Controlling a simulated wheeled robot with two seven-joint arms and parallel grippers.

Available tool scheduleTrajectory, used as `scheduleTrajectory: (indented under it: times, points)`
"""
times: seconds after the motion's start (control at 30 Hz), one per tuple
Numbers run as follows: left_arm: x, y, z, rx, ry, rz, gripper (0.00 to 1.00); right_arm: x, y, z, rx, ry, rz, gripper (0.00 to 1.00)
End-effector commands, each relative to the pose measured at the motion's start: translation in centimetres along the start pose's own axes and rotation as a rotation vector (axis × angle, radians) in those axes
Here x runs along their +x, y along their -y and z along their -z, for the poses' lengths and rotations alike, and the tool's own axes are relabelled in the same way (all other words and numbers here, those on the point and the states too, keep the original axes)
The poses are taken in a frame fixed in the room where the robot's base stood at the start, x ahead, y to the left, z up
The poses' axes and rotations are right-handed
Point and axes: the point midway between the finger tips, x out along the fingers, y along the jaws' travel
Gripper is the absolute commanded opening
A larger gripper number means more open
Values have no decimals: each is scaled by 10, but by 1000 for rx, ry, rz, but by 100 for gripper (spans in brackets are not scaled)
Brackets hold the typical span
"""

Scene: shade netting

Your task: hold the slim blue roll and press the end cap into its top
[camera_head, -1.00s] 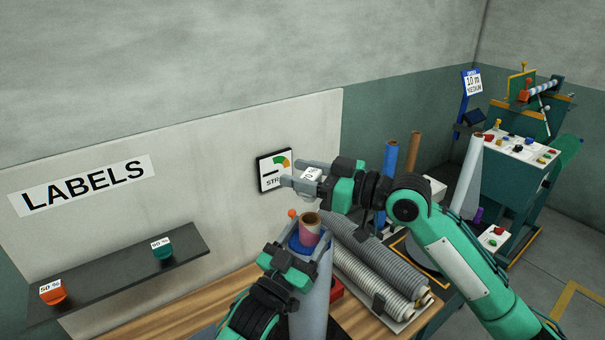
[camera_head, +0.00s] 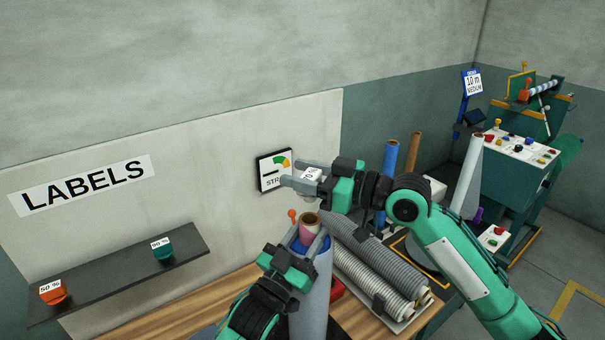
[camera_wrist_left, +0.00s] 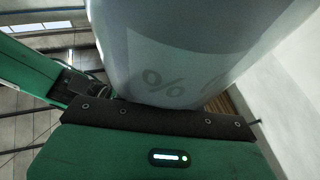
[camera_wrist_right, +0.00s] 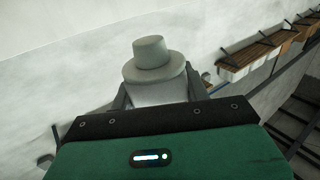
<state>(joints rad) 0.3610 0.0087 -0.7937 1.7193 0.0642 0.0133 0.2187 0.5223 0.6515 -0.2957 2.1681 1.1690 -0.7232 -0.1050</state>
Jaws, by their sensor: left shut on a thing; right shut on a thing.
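My left gripper (camera_head: 306,240) is shut on a roll (camera_head: 318,290) with a pale, bluish body. Its top shows a blue band and a pinkish core with an open brown end. The roll looks close to upright. In the left wrist view its pale side (camera_wrist_left: 165,60) carries a faint "%" mark. In the right wrist view the cap (camera_wrist_right: 152,70) is grey and stepped, with a narrower plug. The cap is above the roll's top and apart from it.
Grey ribbed rolls (camera_head: 375,265) lie on a tray right of the held roll. A blue roll (camera_head: 389,170) and a brown one (camera_head: 411,160) stand behind my right arm. A wall shelf (camera_head: 120,275) holds orange and green caps. A gauge sign (camera_head: 275,170) hangs behind.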

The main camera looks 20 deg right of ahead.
Motion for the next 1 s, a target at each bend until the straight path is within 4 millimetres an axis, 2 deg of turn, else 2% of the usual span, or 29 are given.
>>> scheduleTrajectory:
  times: [0.43,0.9,1.0]
  points:
    - [0,0,0,0,1,0,4,0,0,-3,1,0,0,25]
    - [0,0,0,0,1,0,4,0,0,-38,1,1,0,25]
    - [0,0,0,0,1,0,4,0,0,-40,0,0,0,25]
